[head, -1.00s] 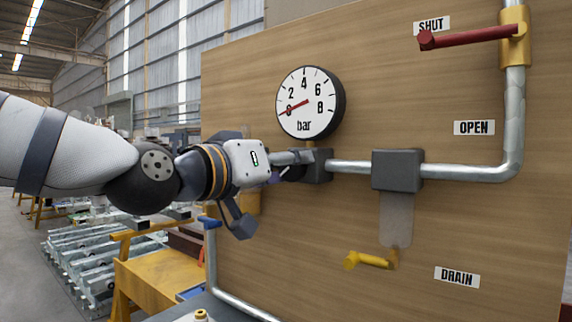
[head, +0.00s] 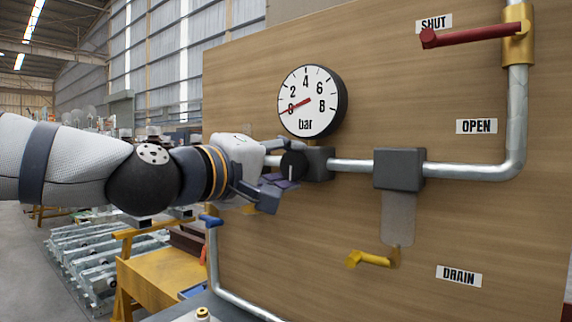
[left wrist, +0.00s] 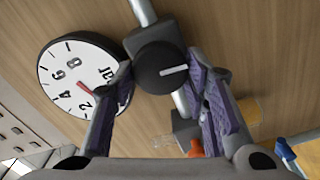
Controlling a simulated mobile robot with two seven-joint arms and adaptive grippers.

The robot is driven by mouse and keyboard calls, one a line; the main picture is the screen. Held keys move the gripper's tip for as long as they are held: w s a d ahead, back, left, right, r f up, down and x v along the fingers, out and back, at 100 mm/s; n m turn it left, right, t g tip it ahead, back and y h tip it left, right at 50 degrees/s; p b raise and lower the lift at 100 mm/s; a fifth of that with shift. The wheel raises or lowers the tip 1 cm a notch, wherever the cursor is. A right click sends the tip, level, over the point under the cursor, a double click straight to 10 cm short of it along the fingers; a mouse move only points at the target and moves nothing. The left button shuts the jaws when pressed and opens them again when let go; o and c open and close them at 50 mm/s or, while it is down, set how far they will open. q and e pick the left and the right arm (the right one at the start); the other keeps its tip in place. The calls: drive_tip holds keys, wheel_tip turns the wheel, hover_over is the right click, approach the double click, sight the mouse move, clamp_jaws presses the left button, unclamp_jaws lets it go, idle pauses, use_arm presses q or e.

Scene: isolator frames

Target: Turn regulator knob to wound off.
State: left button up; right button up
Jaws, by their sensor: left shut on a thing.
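The gauge needle points at about 0 bar. My right gripper is out of view.
A red lever (head: 470,37) by the SHUT label is at the upper right. A yellow drain lever (head: 372,259) is lower down. A grey box (head: 399,169) sits on the pipe right of the regulator. A blue-handled valve (head: 210,221) stands lower left.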

use_arm(q)
drive_tip(key=shift+n, duration=0.5)
drive_tip(key=o, duration=1.1)
drive_tip(key=shift+a, duration=0.1)
drive_tip(key=v, duration=1.2)
drive_tip(key=shift+f, duration=0.1)
